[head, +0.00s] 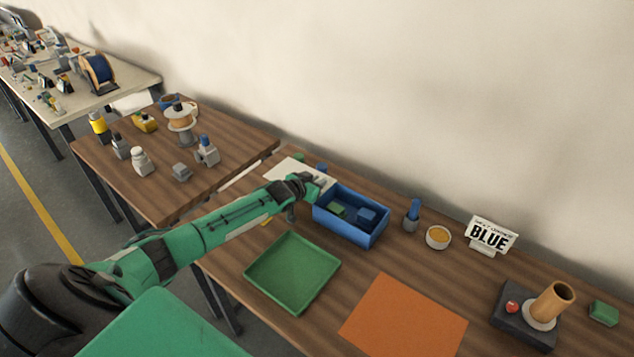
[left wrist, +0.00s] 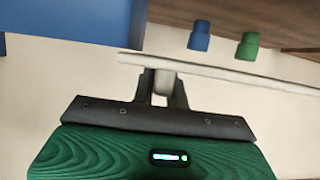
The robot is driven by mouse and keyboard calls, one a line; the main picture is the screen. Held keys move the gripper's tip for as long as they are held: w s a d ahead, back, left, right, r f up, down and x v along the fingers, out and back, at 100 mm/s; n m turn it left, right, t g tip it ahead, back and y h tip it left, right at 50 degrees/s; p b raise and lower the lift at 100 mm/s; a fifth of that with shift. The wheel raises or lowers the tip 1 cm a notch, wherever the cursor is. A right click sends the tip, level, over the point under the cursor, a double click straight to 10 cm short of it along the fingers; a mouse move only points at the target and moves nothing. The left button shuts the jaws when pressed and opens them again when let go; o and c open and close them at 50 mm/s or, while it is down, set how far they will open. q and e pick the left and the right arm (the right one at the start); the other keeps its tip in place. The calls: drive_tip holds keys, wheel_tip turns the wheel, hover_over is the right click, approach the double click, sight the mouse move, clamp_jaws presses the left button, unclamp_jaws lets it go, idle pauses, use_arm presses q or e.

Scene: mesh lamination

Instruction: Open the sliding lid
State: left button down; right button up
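The blue box (head: 350,232) stands on the middle table with its top open; a green block (head: 338,210) and a blue block (head: 366,214) show inside. A thin pale lid (head: 285,168) extends to the left of the box, partly hidden by my left arm. In the left wrist view the lid (left wrist: 240,76) is seen edge-on, with the blue box (left wrist: 65,18) at the upper left. My left gripper (head: 318,186) is at the lid near the box's left end. In the left wrist view, its fingers (left wrist: 163,88) are shut on the lid's pale knob. My right gripper is out of view.
A green tray (head: 252,272) and an orange mat (head: 402,318) lie in front of the box. A blue-topped bottle (head: 412,214), a small bowl (head: 438,238) and a BLUE sign (head: 490,235) stand to its right. Blue and green pegs (left wrist: 199,36) stand behind the lid.

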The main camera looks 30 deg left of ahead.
use_arm(q)
drive_tip(key=c, duration=1.4)
unclamp_jaws()
drive_tip(key=shift+s, duration=0.15)
drive_tip(key=b+v, duration=0.2)
drive_tip(key=v, duration=1.1)
drive_tip(key=shift+s+b, duration=0.3)
drive_tip(key=shift+b, duration=0.1)
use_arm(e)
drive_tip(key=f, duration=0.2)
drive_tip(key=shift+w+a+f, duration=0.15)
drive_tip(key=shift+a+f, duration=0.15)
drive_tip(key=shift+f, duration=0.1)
use_arm(q)
drive_tip(key=shift+r, duration=0.1)
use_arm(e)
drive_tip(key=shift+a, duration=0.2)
